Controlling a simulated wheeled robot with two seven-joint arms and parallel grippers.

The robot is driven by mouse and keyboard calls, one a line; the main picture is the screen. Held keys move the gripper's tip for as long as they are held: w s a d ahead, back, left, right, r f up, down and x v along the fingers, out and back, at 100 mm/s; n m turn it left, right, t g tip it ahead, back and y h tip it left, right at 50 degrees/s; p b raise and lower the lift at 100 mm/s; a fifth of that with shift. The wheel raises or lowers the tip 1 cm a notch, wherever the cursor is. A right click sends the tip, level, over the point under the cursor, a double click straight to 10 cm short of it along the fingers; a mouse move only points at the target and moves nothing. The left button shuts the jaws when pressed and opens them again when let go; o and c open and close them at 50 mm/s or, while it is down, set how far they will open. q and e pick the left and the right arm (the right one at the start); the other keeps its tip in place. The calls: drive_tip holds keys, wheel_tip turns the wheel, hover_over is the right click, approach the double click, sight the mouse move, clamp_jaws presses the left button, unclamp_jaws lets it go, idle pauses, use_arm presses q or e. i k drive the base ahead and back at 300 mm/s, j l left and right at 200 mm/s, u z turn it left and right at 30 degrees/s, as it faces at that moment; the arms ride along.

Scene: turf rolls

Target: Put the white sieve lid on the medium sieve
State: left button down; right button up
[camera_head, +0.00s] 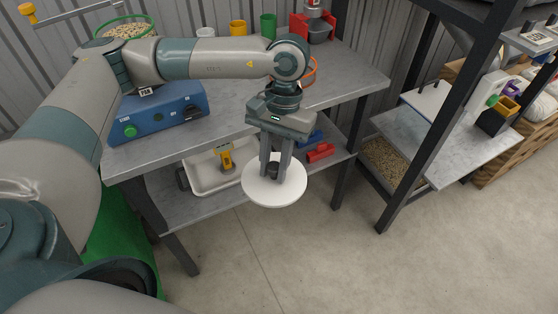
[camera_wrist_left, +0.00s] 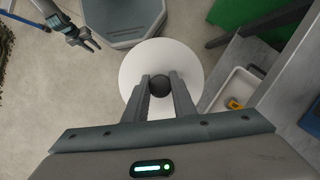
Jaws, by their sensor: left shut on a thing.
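The white sieve lid (camera_head: 276,190) is a round flat disc with a dark knob. My left gripper (camera_head: 274,168) is shut on that knob and holds the lid roughly level, in front of the workbench's lower shelf. The left wrist view shows the lid (camera_wrist_left: 135,70) beneath the fingers. A green-rimmed sieve (camera_head: 125,30) holding grain stands at the bench's far left. An orange ring (camera_head: 311,72), perhaps another sieve, is mostly hidden behind my left wrist. I cannot tell which is the medium sieve. My right gripper (camera_wrist_left: 88,43) shows in the left wrist view, open and empty.
A blue box (camera_head: 165,115) stands on the workbench (camera_head: 235,105). White, yellow and green cups and a red holder (camera_head: 298,27) line the back. A white tray (camera_head: 207,178) and a red block (camera_head: 320,152) lie on the lower shelf. The floor right of the lid is clear.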

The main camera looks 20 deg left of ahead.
sight(123, 27)
drive_tip(key=i+l, duration=0.6)
drive_tip(key=l+u, duration=0.1)
drive_tip(key=u, duration=1.7)
